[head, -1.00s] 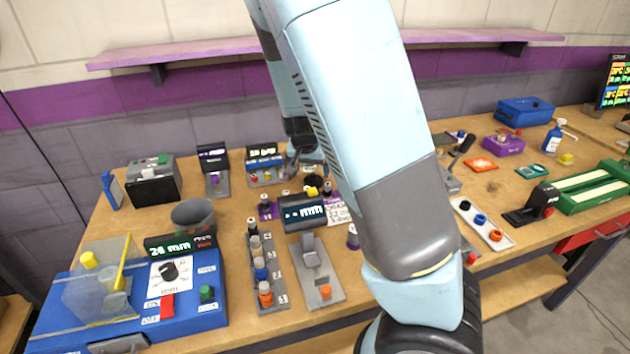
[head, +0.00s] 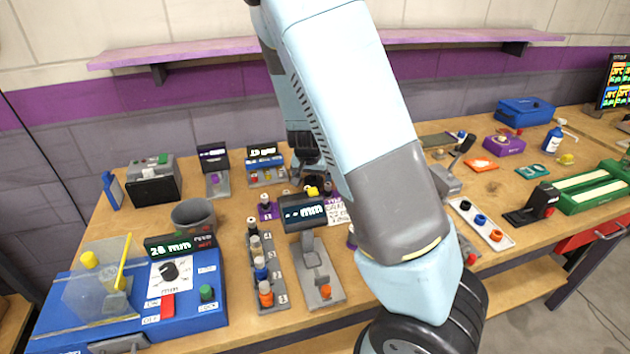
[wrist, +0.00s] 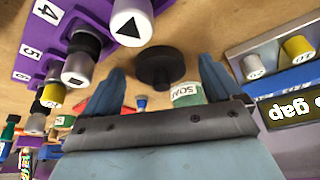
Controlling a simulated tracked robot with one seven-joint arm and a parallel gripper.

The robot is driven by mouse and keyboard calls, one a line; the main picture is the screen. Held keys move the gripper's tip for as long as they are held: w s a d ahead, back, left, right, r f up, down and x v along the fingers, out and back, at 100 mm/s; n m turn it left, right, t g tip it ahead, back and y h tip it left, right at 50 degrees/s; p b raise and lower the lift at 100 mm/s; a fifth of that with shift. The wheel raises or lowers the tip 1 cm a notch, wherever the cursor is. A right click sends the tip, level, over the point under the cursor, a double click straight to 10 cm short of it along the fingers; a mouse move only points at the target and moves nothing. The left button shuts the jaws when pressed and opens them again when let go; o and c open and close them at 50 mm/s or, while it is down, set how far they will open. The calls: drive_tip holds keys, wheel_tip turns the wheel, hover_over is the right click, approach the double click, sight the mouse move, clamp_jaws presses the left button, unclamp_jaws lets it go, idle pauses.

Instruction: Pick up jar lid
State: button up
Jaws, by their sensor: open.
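A round black disc with a raised knob (wrist: 158,70), which looks like the jar lid, lies on the wooden bench in the wrist view. My gripper (wrist: 162,66) has its two blue fingers spread, one on each side of the disc in the picture, with nothing held between them. I cannot tell how far the fingertips are from it. In the head view my gripper (head: 313,168) is a dark shape over the back of the bench, partly behind my arm, and I cannot make out the lid there.
A purple rack with numbered capped vials (wrist: 82,55) is left of the fingers in the wrist view. A small container with a green label (wrist: 187,94) is close to the right finger. A display box with yellow and grey knobs (wrist: 290,75) is at right. A grey cup (head: 194,215) stands at left.

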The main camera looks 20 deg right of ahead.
sight(312, 182)
drive_tip(key=shift+f, duration=0.15)
drive_tip(key=c, duration=1.1)
drive_tip(key=shift+w, duration=0.1)
drive_tip(key=shift+r, duration=0.5)
wheel_tip(312, 182, up, 2)
drive_tip(key=shift+r, duration=0.15)
drive_tip(key=shift+s+d+r, duration=0.1)
drive_tip(key=shift+s+r, duration=1.5)
drive_tip(key=shift+s, duration=0.7)
drive_tip(key=shift+s+a+r, duration=0.1)
drive_tip(key=shift+s+r, duration=1.5)
drive_tip(key=shift+s, duration=0.75)
drive_tip(key=shift+s+d+r, duration=0.1)
drive_tip(key=shift+s+r, duration=1.5)
drive_tip(key=shift+s, duration=0.7)
